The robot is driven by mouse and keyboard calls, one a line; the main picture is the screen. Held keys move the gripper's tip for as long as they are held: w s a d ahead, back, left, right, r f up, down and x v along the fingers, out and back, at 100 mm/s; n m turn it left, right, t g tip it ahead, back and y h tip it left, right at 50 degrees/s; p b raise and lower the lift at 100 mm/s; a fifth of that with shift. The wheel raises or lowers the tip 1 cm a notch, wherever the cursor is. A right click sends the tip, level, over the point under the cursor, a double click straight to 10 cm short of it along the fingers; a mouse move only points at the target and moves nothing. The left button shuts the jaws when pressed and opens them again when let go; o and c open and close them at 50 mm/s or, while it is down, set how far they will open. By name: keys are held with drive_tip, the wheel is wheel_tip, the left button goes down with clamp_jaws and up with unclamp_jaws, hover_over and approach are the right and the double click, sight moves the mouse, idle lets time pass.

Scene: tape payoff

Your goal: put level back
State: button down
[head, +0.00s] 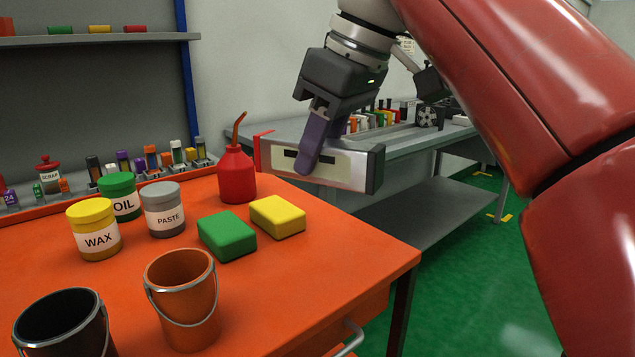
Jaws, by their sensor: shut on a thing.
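The level (346,172) is a silver-grey bar with dark slots in its face, a dark cap at its right end and a red part at its left end. My gripper (308,164) is shut on it near the middle, with a purple finger across its front face. The level is held roughly horizontal, in front of the grey bench and by the back right part of the orange table as seen here. Whether it touches anything beneath cannot be told. The far finger is hidden.
The orange table (340,238) holds a red oil can (237,177) near the level, yellow (278,216) and green (227,236) blocks, labelled jars (94,229) and two buckets (182,300). A grey bench (405,153) with small items stands behind. Green floor is open at right.

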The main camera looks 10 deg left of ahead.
wheel_tip(320, 180, down, 10)
drive_tip(key=shift+f+b, duration=0.1)
drive_tip(key=shift+b, duration=0.25)
drive_tip(key=shift+f+b, duration=0.75)
drive_tip(key=shift+f+b, duration=0.45)
drive_tip(key=shift+f, duration=0.1)
drive_tip(key=c, duration=1)
unclamp_jaws()
drive_tip(key=shift+o, duration=0.2)
